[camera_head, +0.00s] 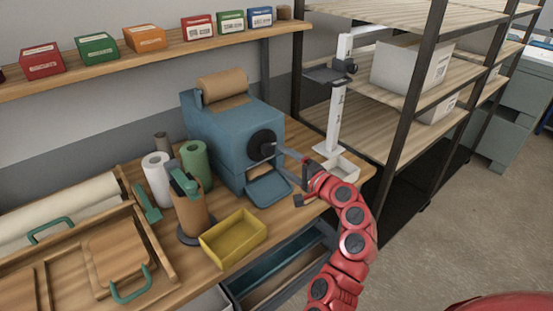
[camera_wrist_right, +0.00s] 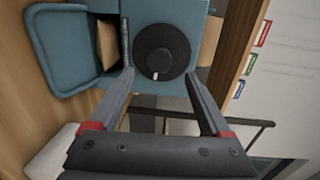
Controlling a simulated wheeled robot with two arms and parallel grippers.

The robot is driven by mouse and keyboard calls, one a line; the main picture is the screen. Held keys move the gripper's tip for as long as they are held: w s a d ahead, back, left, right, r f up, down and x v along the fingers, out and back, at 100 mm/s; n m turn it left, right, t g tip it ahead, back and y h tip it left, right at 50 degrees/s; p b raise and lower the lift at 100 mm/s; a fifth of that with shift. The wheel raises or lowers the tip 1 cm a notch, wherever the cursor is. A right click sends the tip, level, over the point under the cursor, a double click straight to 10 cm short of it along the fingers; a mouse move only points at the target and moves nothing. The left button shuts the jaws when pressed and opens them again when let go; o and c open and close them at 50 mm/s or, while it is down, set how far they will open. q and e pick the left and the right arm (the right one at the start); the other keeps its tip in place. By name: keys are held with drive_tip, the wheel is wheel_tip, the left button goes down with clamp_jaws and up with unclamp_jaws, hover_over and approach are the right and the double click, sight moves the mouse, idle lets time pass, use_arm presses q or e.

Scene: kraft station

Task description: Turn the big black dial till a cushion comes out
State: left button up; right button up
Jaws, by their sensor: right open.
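The big black dial (camera_head: 262,143) is on the front of a blue machine (camera_head: 225,128) that carries a brown paper roll on top. In the right wrist view the dial (camera_wrist_right: 161,52) shows round, with a small white mark near its lower rim. My right gripper (camera_head: 281,154) is open in front of the machine, its fingers pointing at the dial. In the right wrist view my gripper's fingertips (camera_wrist_right: 158,75) stand either side of the dial's lower part; I cannot tell whether they touch it. Brown paper shows at the opening above the machine's blue tray (camera_wrist_right: 68,50). My left gripper is not in view.
A yellow bin (camera_head: 233,238) and a brown roll on a stand (camera_head: 192,212) stand left of my arm. White and green rolls stand behind them. A white post stand (camera_head: 334,125) is right of the machine, before a shelf rack (camera_head: 403,125).

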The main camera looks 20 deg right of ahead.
drive_tip(key=f+b+v, duration=0.1)
drive_tip(key=b+v, duration=0.1)
drive_tip(key=v, duration=0.9)
drive_tip(key=shift+r, duration=0.35)
drive_tip(key=shift+s, duration=0.15)
drive_tip(key=n+t+p, duration=0.1)
drive_tip(key=n+p, duration=0.6)
drive_tip(key=n, duration=1.1)
approach(271, 153)
drive_tip(key=x, duration=0.7)
drive_tip(key=shift+w+a+r, duration=0.1)
drive_tip(key=shift+w+r, duration=0.1)
drive_tip(key=shift+w, duration=0.05)
drive_tip(key=shift+w+a+f, duration=0.15)
drive_tip(key=shift+w+a, duration=0.05)
drive_tip(key=shift+w, duration=0.3)
clamp_jaws()
